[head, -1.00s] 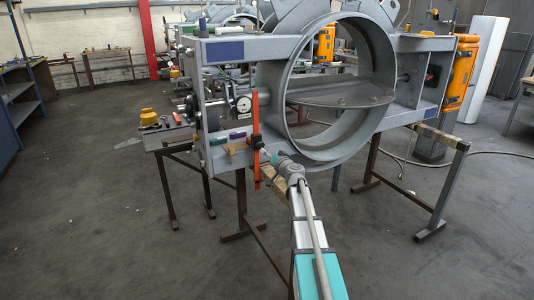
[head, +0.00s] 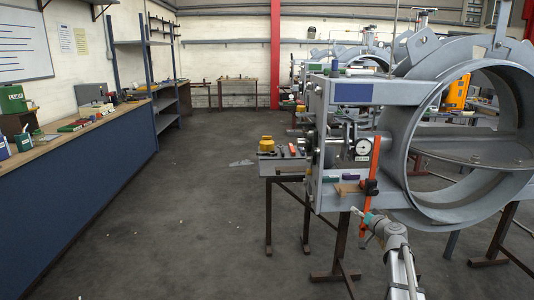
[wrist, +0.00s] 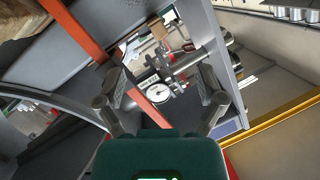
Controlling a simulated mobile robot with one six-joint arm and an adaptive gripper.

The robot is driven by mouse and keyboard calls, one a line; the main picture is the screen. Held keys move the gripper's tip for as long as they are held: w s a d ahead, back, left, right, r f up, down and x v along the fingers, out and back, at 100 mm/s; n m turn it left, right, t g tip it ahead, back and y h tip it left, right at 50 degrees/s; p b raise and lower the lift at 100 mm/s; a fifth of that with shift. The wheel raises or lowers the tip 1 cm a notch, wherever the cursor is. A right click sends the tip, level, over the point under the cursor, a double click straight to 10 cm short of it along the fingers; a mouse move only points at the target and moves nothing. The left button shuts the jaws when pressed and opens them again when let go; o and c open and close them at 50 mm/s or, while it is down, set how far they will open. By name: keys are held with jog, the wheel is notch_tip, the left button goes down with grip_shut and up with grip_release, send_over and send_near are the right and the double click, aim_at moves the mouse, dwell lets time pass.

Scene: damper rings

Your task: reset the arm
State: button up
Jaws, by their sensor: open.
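My arm rises from the bottom right of the head view. My gripper (head: 362,217) is at its end, just below the front of the grey damper frame (head: 335,165). In the wrist view my gripper (wrist: 162,78) has its two fingers spread apart, with nothing between them. Beyond the fingers is a round white dial gauge (wrist: 158,92), which also shows on the frame in the head view (head: 364,146). An orange bar (wrist: 75,28) crosses the upper left of the wrist view. It stands upright beside the gauge in the head view (head: 374,165). I cannot tell the gap between gripper and bar.
A large grey damper ring (head: 450,212) fills the right side. Dark trestle legs (head: 306,225) stand under the frame. A small side table holds a yellow object (head: 267,144). A long blue workbench (head: 85,190) runs along the left. The floor (head: 190,235) between is clear.

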jog(key=s+a+f+n+g+y, duration=0.1)
jog(key=s+a+f+n+g, duration=0.1)
jog(key=s+a+f+g, duration=0.45)
jog(key=s+a+f+n+g+y, duration=0.15)
jog(key=s+a+f, duration=0.25)
jog(key=s+a, duration=0.5)
jog(key=s+a+f+g+h, duration=0.2)
jog(key=s+f+g+h, duration=0.15)
jog(key=s, duration=0.45)
jog(key=s+a+f+g+h, duration=0.1)
jog(key=s+f+g+h, duration=0.2)
jog(key=s, duration=0.6)
notch_tip(320, 180, up, 20)
jog(key=g+p, duration=0.1)
jog(key=p, duration=1.8)
jog(key=shift+w+a+r+m, duration=0.15)
jog(key=shift+w+r+m, duration=0.05)
jog(key=shift+w+m, duration=0.15)
